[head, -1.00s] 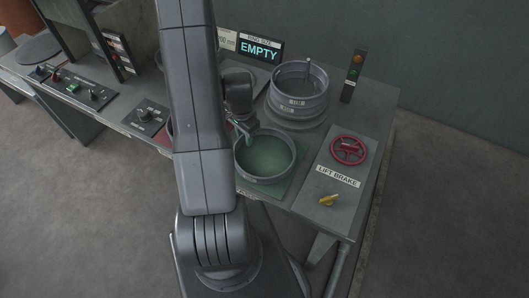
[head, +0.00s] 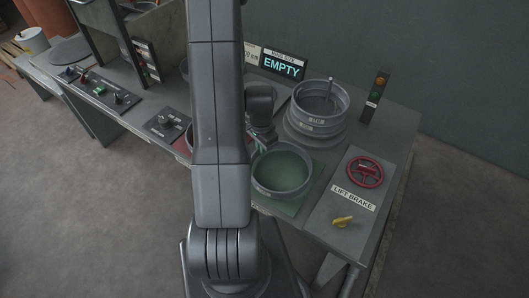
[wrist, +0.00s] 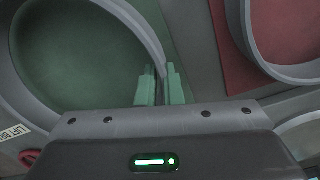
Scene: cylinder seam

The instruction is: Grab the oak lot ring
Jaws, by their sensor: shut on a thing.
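A grey ring (head: 282,174) lies on the green pad (head: 303,203); its small label is too small to read, so I cannot confirm it is the oak lot. My gripper (wrist: 160,84) is shut on this ring's wall, which passes between the two green fingertips in the wrist view. In the head view my arm hides part of the gripper and the ring's left side. The ring appears to be down at the pad. A second ring (wrist: 238,20) shows over the red pad (wrist: 275,25) in the wrist view, mostly hidden in the head view.
Labelled rings (head: 319,108) stand stacked around a post behind the held ring. A display (head: 282,66) reads EMPTY. A signal light post (head: 376,95) stands at the back right. A lift brake panel with a red handwheel (head: 365,171) and yellow lever (head: 342,222) is to the right.

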